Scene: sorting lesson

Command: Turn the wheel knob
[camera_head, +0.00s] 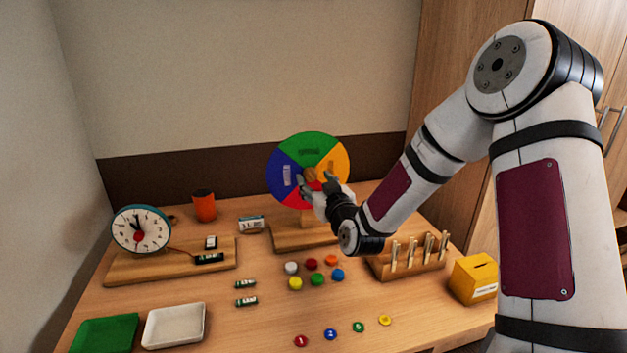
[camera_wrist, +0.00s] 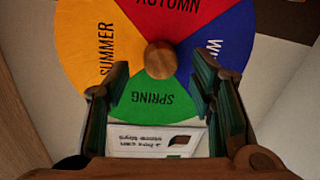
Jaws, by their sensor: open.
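The season wheel (camera_head: 330,155) stands upright at the back of the table on a wooden base (camera_head: 290,240). It has green, yellow, red and blue quarters. In the wrist view the wheel (camera_wrist: 85,40) bears season names, with the round wooden knob (camera_wrist: 159,59) at its centre. The knob also shows in the head view (camera_head: 310,174). My gripper (camera_head: 317,180) is in front of the wheel, close to the knob. In the wrist view my gripper (camera_wrist: 162,78) is open, one finger on each side below the knob, with a clear gap to both. Whether the fingertips touch the wheel face cannot be told.
A clock (camera_head: 141,229) and an orange cup (camera_head: 204,205) stand to the left. Several coloured discs (camera_head: 317,279) lie before the wheel. A rack of wooden pegs (camera_head: 408,264) and a yellow box (camera_head: 472,278) stand to the right, near my arm. A white tray (camera_head: 174,344) is front left.

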